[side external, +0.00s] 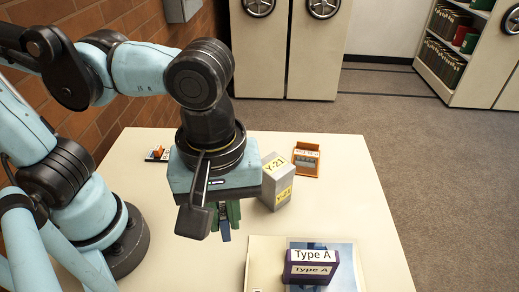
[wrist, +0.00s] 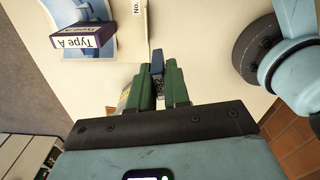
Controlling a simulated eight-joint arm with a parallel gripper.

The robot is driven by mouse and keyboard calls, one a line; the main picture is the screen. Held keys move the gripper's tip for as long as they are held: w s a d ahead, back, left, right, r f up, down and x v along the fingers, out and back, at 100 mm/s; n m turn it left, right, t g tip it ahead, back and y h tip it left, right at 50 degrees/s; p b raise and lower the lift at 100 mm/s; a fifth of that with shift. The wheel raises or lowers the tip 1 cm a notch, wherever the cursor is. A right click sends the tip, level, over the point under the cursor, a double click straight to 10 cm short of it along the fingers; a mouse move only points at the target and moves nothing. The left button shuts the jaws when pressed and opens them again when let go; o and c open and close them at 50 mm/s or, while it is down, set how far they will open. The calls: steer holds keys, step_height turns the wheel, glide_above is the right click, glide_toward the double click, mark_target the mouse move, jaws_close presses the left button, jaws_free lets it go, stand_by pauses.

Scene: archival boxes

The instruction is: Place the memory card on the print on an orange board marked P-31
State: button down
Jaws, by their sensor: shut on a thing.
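My gripper (side external: 226,218) is shut on a small dark blue piece, which looks like the memory card (side external: 225,232). In the wrist view the card (wrist: 157,62) sticks out between the two green fingers of my gripper (wrist: 160,82). It is held above the table, left of the grey box in the side view. An orange board (side external: 306,171) with a grey panel and a pale label lies at the back right of the table. Its label is too small to read. I see no board plainly marked P-31.
A grey box marked Y-21 (side external: 274,184) stands between my gripper and the orange board. A purple Type A box (side external: 311,267) sits on a blue print over a cream sheet (side external: 263,262) at the front. A small black and orange item (side external: 158,153) lies at the back left.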

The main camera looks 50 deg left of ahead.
steer(key=w+d+n, duration=0.1)
steer(key=w+n, duration=0.3)
steer(key=w, duration=0.8)
steer(key=n, duration=0.3)
glide_above(306, 160)
step_height(306, 160, down, 9)
steer(key=shift+s+d+r, duration=0.1)
steer(key=shift+s, duration=0.05)
steer(key=shift+f, duration=2.1)
steer(key=c, duration=1.5)
jaws_free()
steer(key=shift+f, duration=0.15)
steer(key=shift+c, duration=0.2)
steer(key=o, duration=0.4)
steer(key=shift+o, duration=0.2)
